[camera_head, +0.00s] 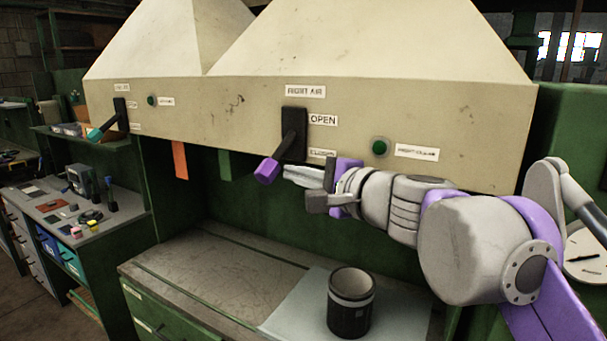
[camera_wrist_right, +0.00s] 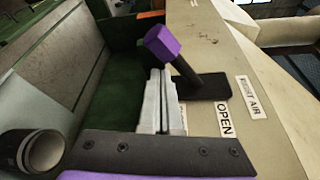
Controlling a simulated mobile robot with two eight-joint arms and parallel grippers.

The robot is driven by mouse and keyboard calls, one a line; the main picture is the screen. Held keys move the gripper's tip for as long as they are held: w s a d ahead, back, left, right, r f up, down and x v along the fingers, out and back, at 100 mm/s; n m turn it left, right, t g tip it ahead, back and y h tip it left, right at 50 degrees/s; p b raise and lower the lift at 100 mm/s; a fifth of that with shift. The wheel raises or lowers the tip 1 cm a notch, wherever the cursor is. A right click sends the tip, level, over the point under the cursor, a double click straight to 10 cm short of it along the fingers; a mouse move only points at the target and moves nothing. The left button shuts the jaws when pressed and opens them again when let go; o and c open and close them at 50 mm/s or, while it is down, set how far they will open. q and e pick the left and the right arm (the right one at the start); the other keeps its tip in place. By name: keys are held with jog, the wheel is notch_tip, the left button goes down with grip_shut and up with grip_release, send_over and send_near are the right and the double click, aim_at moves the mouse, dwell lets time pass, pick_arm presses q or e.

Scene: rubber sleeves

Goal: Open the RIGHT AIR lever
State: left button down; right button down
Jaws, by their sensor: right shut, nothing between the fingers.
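The RIGHT AIR lever is a black handle with a purple knob (camera_head: 266,171) on a black plate (camera_head: 294,118), mounted on the beige hood front. Its handle slants down and outward, with the knob below the OPEN label (camera_head: 323,120) and near the height of the CLOSED label (camera_head: 322,153). My right gripper (camera_head: 288,172) is shut and empty, its fingertips just right of the knob. In the right wrist view the shut fingers (camera_wrist_right: 160,85) point toward the knob (camera_wrist_right: 163,43) and handle; I cannot tell if they touch. My left gripper is not in view.
A green button (camera_head: 380,147) sits on the hood right of the lever. A second lever with a teal knob (camera_head: 95,134) is at the left. A dark canister (camera_head: 350,318) stands on the bench below, also visible in the wrist view (camera_wrist_right: 46,151).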

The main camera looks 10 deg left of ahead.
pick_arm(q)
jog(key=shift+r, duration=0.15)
pick_arm(e)
jog(key=shift+s+r, duration=0.1)
jog(key=shift+r, duration=0.05)
pick_arm(q)
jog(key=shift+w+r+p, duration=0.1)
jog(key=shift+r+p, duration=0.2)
jog(key=shift+p, duration=0.05)
pick_arm(e)
jog(key=shift+r+m, duration=0.1)
jog(key=shift+m, duration=0.2)
